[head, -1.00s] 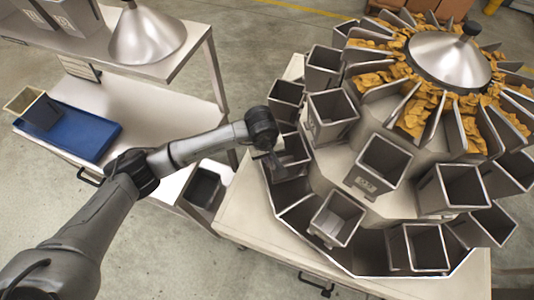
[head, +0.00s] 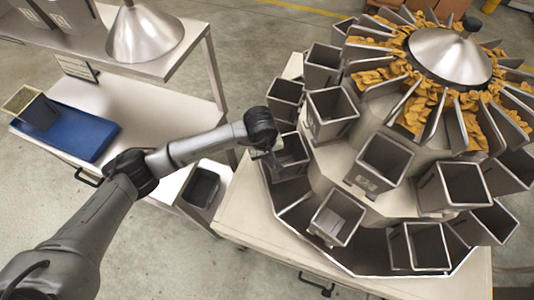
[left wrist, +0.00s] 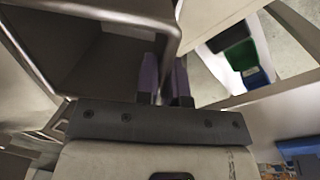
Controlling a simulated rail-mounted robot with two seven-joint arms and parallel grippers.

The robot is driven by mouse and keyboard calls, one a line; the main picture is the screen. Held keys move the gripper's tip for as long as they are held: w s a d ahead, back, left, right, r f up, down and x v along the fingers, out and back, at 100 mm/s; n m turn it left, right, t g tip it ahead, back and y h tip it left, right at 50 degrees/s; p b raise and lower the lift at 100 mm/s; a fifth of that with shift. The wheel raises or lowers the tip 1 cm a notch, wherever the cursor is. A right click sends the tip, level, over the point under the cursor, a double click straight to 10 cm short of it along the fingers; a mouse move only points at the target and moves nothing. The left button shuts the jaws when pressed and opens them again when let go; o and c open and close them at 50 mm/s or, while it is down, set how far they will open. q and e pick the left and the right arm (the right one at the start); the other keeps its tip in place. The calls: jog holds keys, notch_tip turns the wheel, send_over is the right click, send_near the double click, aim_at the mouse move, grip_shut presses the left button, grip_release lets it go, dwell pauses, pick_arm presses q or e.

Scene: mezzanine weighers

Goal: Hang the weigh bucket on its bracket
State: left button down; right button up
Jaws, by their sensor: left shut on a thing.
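The weigh bucket (head: 293,160) is a grey, open-topped steel bucket at the left side of the round weigher. My left gripper (head: 270,153) is shut on its left side. In the left wrist view the bucket (left wrist: 95,60) fills the upper left, mouth showing, and the purple fingers (left wrist: 164,78) meet its wall at the right corner. The bucket sits in line with the lower ring of buckets, roughly upright. Its bracket is hidden behind it, so I cannot tell whether the bucket touches it. My right gripper is not in view.
Other buckets (head: 386,160) crowd close around, with a trough (head: 300,222) below. Orange food lies in the radial chutes around the steel cone (head: 450,55). At left, a bench holds a blue tray (head: 75,135) and a filled container (head: 35,110). A dark bin (head: 203,187) stands near my arm.

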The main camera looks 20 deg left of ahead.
pick_arm(q)
jog(key=shift+f, duration=0.15)
jog(key=c, duration=1.2)
grip_release()
jog(key=shift+o, duration=0.3)
jog(key=shift+f, duration=0.1)
notch_tip(320, 180, up, 14)
jog(key=a, duration=0.1)
jog(key=shift+s, duration=0.45)
jog(key=shift+f, duration=0.1)
